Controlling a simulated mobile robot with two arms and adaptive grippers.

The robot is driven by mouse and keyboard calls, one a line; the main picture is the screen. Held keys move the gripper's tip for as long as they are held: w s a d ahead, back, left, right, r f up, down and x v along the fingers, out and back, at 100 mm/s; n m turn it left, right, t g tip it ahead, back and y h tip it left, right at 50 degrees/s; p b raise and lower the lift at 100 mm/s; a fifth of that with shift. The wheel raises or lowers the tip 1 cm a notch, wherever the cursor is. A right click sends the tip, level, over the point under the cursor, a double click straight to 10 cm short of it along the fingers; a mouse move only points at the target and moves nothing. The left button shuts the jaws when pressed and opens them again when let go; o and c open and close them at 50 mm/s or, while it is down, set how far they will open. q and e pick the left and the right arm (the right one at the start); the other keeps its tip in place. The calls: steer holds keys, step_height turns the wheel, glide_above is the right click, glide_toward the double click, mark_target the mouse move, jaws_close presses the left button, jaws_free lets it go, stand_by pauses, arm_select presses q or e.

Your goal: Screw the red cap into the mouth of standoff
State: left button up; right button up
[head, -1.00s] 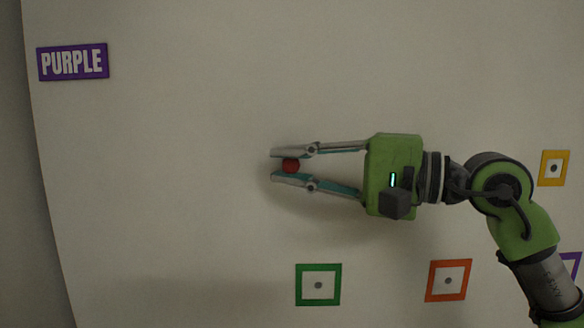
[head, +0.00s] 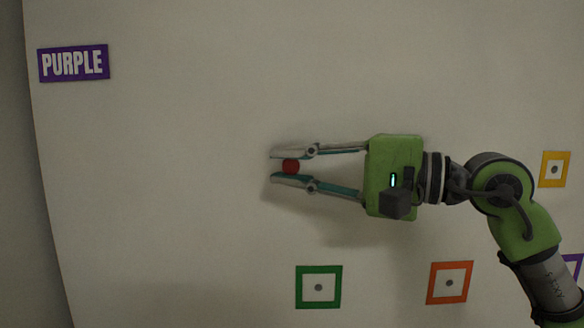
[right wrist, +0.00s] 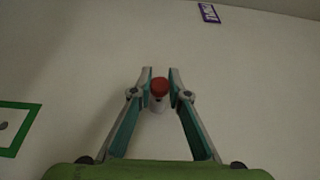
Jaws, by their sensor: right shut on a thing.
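The red cap (head: 291,167) is a small round piece between the fingertips of my right gripper (head: 283,166), which is shut on it in front of the pale wall. In the right wrist view the red cap (right wrist: 159,85) shows between the tips of the right gripper (right wrist: 160,78). A short whitish cylinder (right wrist: 157,105) shows just below the cap there; I cannot tell whether it is the standoff or part of the cap. No standoff can be made out in the head view. My left gripper is not in view.
A purple sign reading PURPLE (head: 74,63) is at the upper left. Green (head: 318,287), orange (head: 450,282) and yellow (head: 555,169) square frames with grey centre dots are on the wall below and right. The wall left of the gripper is bare.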

steer(key=shift+w, duration=0.8)
steer(key=o, duration=0.9)
steer(key=shift+w, duration=0.1)
steer(key=v, duration=1.2)
